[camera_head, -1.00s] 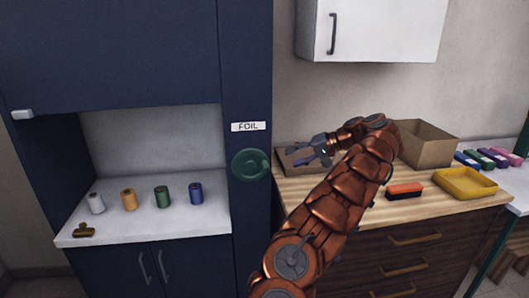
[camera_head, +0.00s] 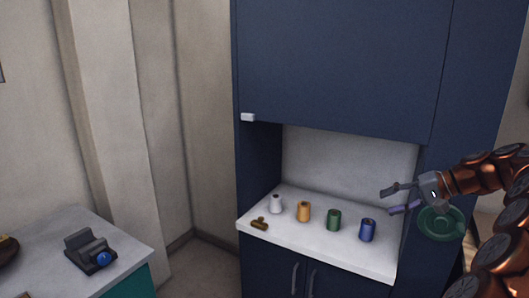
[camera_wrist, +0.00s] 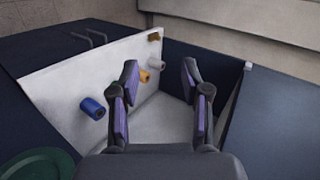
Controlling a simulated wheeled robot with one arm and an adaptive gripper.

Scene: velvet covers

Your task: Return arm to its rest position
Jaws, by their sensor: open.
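My copper-coloured arm (camera_head: 500,240) enters the head view from the lower right. My gripper (camera_head: 390,201) is open and empty, pointing left in front of the right side of the blue cabinet (camera_head: 340,60). In the wrist view my gripper (camera_wrist: 159,75) shows two spread fingers with purple pads and nothing between them. Beyond the fingers lies the cabinet's white niche shelf (camera_wrist: 65,85), seen tilted.
White (camera_head: 276,204), orange (camera_head: 304,212), green (camera_head: 334,220) and blue (camera_head: 367,230) spools and a brass clip (camera_head: 259,224) stand on the shelf. A green round disc (camera_head: 440,222) is by my gripper. A dark device (camera_head: 90,250) sits on the left table (camera_head: 50,240).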

